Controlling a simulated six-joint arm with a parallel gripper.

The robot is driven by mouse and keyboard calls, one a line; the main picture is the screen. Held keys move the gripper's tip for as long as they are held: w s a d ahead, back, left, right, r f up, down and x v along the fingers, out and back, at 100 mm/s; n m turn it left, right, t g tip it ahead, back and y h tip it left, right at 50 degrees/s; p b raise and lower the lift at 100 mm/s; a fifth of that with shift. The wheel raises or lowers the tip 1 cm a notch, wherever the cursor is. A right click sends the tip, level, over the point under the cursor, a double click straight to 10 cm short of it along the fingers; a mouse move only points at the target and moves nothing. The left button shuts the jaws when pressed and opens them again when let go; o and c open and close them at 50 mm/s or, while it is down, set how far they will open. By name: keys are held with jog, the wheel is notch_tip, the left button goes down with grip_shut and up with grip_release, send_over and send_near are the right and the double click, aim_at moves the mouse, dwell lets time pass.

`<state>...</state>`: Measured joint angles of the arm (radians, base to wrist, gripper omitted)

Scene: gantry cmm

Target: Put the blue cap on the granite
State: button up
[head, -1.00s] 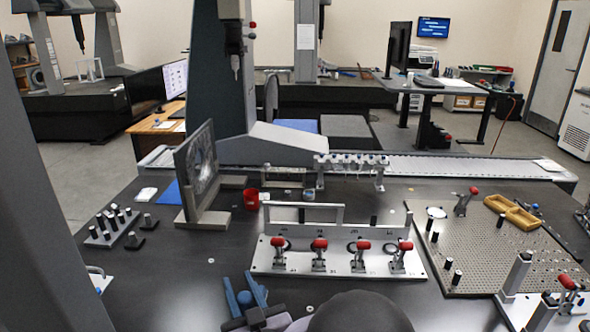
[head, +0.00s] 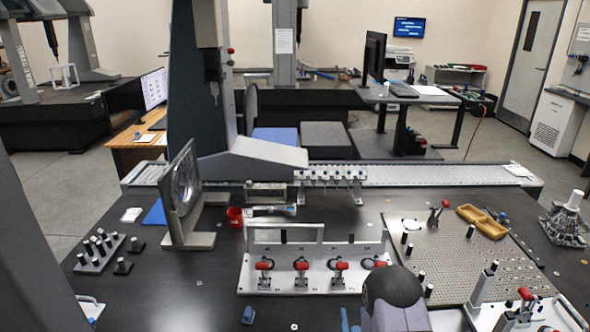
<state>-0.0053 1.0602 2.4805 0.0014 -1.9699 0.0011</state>
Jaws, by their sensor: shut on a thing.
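The granite (head: 160,295) is the broad dark slab across the foreground in the head view. My gripper (head: 351,318) is at the bottom edge, with only the tips of its blue fingers showing. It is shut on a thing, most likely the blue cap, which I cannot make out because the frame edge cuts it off. A small dark-blue piece (head: 248,315) stands apart to the left of my gripper on the granite. Whether that piece is another cap is too small to tell.
A clamp plate with red handles (head: 302,265) stands behind my gripper. A perforated plate (head: 450,245) with dark pins is on the right. A round part in an upright frame (head: 183,197), a pin block (head: 97,250) and a red cup (head: 235,217) stand left. Bare granite lies front left.

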jog(key=shift+f, duration=0.1)
jog(key=shift+a+f, duration=0.1)
jog(key=shift+a, duration=0.15)
jog(key=a+r+n+g+y+b, duration=0.1)
jog(key=a+n+y+b, duration=0.15)
jog(key=a, duration=0.55)
jog(key=a+r+n+y+b, duration=0.2)
jog(key=a+y+b, duration=0.2)
jog(key=a, duration=0.5)
jog(key=s+a+r+n+g+y+b, duration=0.1)
jog(key=s+a+r+y+b, duration=0.15)
jog(key=a+r, duration=0.4)
jog(key=s+a+r+n+g+y+b, duration=0.1)
jog(key=s+a+r+n+y+b, duration=0.2)
jog(key=a, duration=0.6)
jog(key=w+f+m+h, duration=0.2)
jog(key=w+f+h, duration=0.1)
jog(key=f, duration=0.6)
jog(key=shift+w+d+f+t+b, duration=0.15)
jog(key=shift+w+d+t+b, duration=0.05)
jog(key=shift+d+t+b, duration=0.2)
jog(key=shift+m, duration=0.25)
notch_tip(320, 180, down, 10)
jog(key=shift+r, duration=0.2)
